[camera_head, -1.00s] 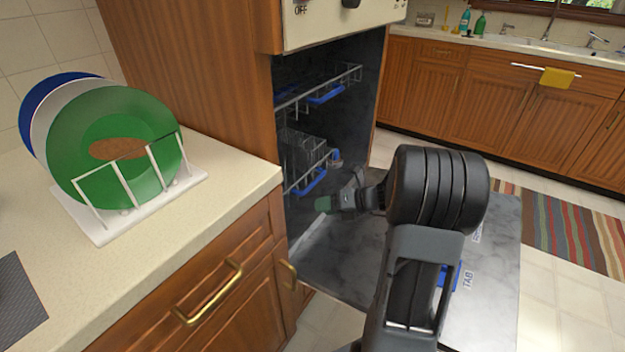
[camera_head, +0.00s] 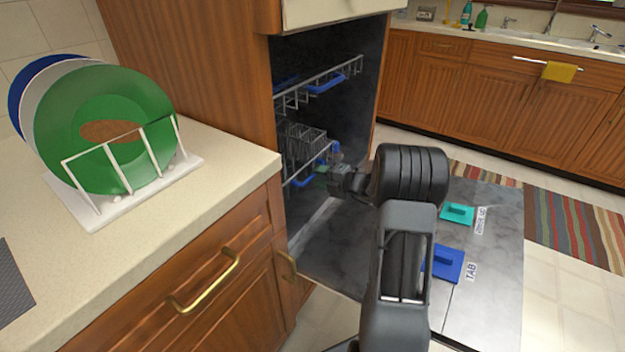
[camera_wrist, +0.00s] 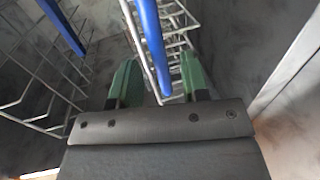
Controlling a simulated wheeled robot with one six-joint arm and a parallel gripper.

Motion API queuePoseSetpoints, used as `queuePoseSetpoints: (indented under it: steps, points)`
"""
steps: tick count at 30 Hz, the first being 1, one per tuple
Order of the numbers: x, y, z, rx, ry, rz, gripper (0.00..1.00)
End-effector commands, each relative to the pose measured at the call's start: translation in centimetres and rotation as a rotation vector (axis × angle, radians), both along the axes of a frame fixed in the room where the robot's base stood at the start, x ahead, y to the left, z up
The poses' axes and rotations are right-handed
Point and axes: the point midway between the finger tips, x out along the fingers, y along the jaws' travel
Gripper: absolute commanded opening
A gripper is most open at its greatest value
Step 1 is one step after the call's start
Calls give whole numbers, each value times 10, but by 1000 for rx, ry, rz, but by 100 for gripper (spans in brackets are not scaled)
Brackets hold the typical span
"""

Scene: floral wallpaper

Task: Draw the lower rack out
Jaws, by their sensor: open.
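The lower rack (camera_head: 304,138) is a grey wire rack inside the open dishwasher, with a blue handle along its front edge. In the wrist view the blue handle (camera_wrist: 152,45) of a rack runs between the green fingertips of my gripper (camera_wrist: 158,82). The fingers stand apart on either side of the handle, and I cannot tell whether either one touches it. In the head view my gripper (camera_head: 328,172) is at the front of the lower rack, with its fingertips partly hidden against the rack.
The upper rack (camera_head: 330,80) with blue trim is above. The dishwasher door (camera_head: 490,290) lies open below my arm, with a blue tab compartment (camera_head: 447,263) and a teal one (camera_head: 458,214). A counter (camera_head: 235,165) with a plate stand (camera_head: 150,195) is at the left.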

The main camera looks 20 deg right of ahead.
Motion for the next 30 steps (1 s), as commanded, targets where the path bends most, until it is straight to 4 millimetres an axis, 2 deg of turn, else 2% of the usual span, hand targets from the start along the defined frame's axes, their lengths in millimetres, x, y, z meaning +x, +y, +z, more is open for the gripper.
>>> queuePoseSetpoints:
  steps: [7,20,30]
  points:
    - [21,14,-6,-1,-1,1,42]
    - [26,18,-6,-1,0,1,42]
    - [26,17,-6,-2,0,1,10]
